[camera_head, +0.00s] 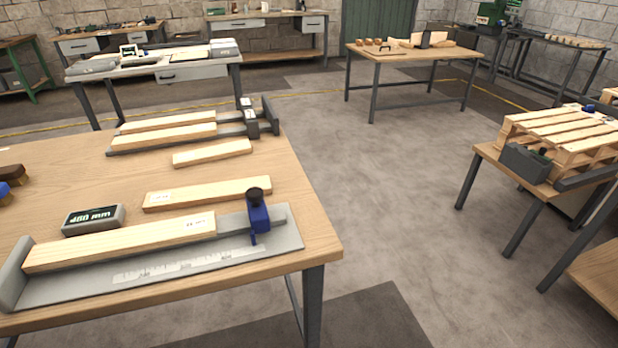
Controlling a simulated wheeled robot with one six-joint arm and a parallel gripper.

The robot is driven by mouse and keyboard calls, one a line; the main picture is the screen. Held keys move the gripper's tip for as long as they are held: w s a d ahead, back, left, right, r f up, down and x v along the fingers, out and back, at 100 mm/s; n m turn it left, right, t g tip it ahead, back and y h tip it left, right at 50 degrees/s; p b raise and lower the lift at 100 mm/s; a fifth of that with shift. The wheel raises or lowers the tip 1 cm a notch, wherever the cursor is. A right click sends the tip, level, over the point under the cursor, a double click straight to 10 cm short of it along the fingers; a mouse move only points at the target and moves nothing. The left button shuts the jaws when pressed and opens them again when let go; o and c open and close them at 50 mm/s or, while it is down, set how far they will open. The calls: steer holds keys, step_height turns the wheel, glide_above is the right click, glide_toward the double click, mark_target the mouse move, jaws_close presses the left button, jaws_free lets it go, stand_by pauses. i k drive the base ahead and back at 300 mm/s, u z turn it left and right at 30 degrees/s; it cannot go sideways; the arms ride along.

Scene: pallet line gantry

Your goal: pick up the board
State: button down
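Several pale wooden boards lie on the near table. One board (120,243) lies in a grey measuring tray (190,267) with a ruler scale, a raised left end and a blue stop with a black knob (257,213) at its right. A second board (180,197) with a small white label lies loose just behind it. A shorter board (212,153) lies loose farther back. Two more boards (165,136) (168,123) lie side by side in a dark holder (262,118) at the table's back. I cannot tell which board is meant. My gripper is not in view.
A grey display reading 400 mm (94,219) stands behind the tray. Brown and blue items (8,180) show at the left edge. A pallet (560,135) and dark bin (525,162) sit on a right-hand table. The middle floor is clear; other workbenches stand behind.

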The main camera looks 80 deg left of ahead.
mark_target(68, 252)
steer(key=u, duration=1.85)
steer(key=k, duration=0.3)
steer(key=u, duration=2.55)
steer(key=i, duration=1)
steer(key=z, duration=1.8)
